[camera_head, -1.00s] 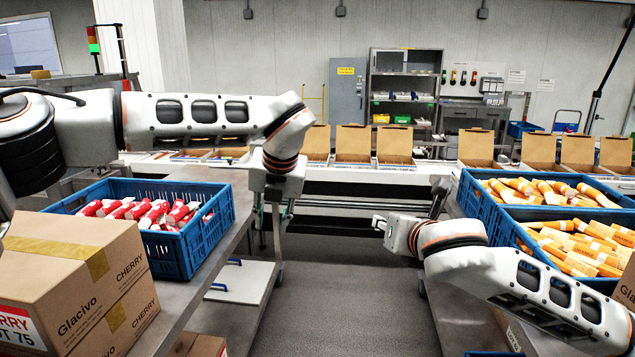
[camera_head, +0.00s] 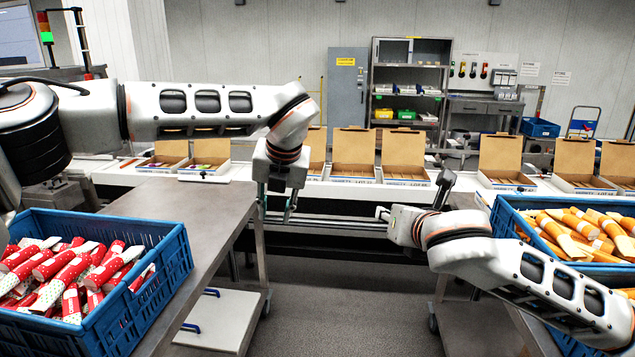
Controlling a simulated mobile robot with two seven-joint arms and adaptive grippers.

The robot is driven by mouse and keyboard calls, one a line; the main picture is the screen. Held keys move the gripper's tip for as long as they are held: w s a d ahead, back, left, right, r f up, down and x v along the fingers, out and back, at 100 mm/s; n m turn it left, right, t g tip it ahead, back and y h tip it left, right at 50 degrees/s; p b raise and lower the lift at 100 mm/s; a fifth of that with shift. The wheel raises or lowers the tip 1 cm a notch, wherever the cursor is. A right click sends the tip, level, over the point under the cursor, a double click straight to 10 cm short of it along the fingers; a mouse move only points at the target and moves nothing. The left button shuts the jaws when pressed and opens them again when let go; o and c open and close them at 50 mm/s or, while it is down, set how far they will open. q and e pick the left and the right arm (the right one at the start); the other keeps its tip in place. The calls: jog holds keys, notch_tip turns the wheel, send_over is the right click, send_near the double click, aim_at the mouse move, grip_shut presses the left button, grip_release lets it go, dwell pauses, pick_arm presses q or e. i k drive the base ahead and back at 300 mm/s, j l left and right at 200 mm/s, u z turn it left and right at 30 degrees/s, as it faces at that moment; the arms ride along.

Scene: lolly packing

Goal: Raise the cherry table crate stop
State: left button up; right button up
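The cherry table (camera_head: 200,205) is the grey metal table at the left. On it stands a blue crate (camera_head: 172,243) full of red dotted cherry lollies (camera_head: 62,280). I cannot make out a crate stop on the table for certain. My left gripper (camera_head: 277,207) points down just beyond the table's right edge; its fingers are apart with nothing between them.
A blue crate of orange lollies (camera_head: 590,232) stands on the right table. A conveyor with open cardboard boxes (camera_head: 353,152) runs across the back. A white panel with blue handles (camera_head: 222,325) sits low under the left table. The floor between the tables is clear.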

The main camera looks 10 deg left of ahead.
aim_at(202, 179)
jog(key=i, duration=1.45)
jog(key=i+u, duration=0.1)
jog(key=i, duration=0.6)
jog(key=i+l+u, duration=0.15)
jog(key=i, duration=0.55)
